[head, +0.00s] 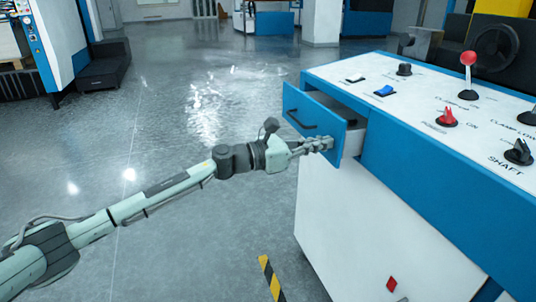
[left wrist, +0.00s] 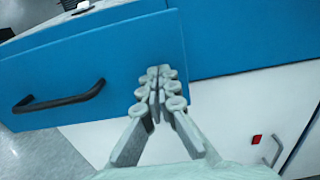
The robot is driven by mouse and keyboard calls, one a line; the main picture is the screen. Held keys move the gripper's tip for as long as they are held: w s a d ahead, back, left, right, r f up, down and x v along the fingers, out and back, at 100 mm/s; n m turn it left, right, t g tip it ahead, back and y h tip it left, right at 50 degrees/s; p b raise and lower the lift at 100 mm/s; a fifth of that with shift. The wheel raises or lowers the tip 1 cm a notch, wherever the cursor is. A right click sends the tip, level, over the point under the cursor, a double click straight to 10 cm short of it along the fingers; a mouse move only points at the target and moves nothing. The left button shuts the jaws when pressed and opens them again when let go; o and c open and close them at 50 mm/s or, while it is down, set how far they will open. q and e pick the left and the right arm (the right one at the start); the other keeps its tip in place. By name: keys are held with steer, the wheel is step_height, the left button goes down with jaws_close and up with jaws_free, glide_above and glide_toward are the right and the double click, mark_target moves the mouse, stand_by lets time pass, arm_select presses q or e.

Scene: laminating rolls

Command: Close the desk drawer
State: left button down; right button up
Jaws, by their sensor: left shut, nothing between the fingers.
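The desk drawer (head: 302,108) is pulled out from the left end of the blue and white desk (head: 393,155). Its blue front carries a black handle (head: 300,120), and the white side and dark inside show. My left gripper (head: 328,144) is shut and empty at the lower right of the drawer front. In the left wrist view, my left gripper's fingertips (left wrist: 160,72) are together in front of the blue drawer front (left wrist: 95,68), near its right edge. The handle (left wrist: 60,97) is left of the fingers. I cannot tell whether they touch the front. My right gripper is not in view.
The desk top holds a blue switch (head: 385,90), black knobs, a red knob (head: 447,117) and a red-balled lever (head: 468,60). The grey floor left of the desk is open. A striped yellow and black strip (head: 270,278) lies at the front.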

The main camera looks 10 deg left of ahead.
mark_target(345, 137)
arm_select(q)
steer(key=b+x, duration=0.1)
steer(key=x, duration=0.5)
steer(key=shift+w, duration=0.1)
steer(key=shift+w+d, duration=0.15)
steer(key=shift+d, duration=0.05)
steer(key=shift+r, duration=0.1)
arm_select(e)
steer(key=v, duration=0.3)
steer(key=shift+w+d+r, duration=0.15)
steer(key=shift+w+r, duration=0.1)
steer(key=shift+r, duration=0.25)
arm_select(q)
steer(key=shift+a, duration=0.1)
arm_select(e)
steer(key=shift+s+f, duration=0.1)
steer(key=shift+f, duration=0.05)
